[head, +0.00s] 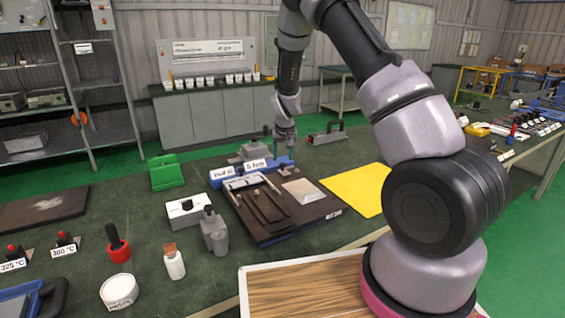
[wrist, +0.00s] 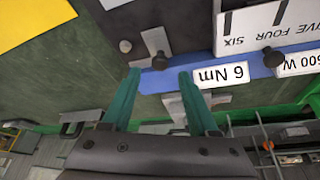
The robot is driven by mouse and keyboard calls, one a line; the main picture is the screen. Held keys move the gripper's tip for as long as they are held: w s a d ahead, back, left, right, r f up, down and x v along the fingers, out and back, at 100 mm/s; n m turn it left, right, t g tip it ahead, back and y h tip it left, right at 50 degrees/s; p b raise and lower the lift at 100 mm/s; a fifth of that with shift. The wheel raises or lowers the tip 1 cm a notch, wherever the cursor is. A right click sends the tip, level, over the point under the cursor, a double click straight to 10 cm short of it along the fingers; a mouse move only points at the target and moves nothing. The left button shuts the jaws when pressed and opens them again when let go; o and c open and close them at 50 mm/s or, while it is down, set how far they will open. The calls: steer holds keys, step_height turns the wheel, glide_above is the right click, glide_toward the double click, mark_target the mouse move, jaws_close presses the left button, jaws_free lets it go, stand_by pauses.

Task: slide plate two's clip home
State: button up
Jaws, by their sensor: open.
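A dark board (head: 262,232) on the green bench carries a blue bar (head: 283,162) along its back edge, with slim rods and a pale plate on top. In the wrist view the blue bar (wrist: 155,80) bears a "6 Nm" label (wrist: 220,74) and a "600 W" label (wrist: 298,63). A dark knob (wrist: 160,61) stands near the bar, and a second knob (wrist: 273,57) is to its right. No marking tells me which part is plate two's clip. My gripper (wrist: 159,74) is open, its teal fingers either side of the first knob in the picture; contact is unclear. In the head view my gripper (head: 284,138) is over the bar's right end.
A yellow sheet (head: 357,189) lies right of the board. A green block (head: 166,172), a white box (head: 182,210), a grey bottle-shaped item (head: 214,233) and a corked bottle (head: 174,262) stand left of it. A toolbox-like item (head: 327,133) is behind.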

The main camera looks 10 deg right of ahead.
mark_target(282, 163)
steer(key=shift+x, duration=2)
jaws_close()
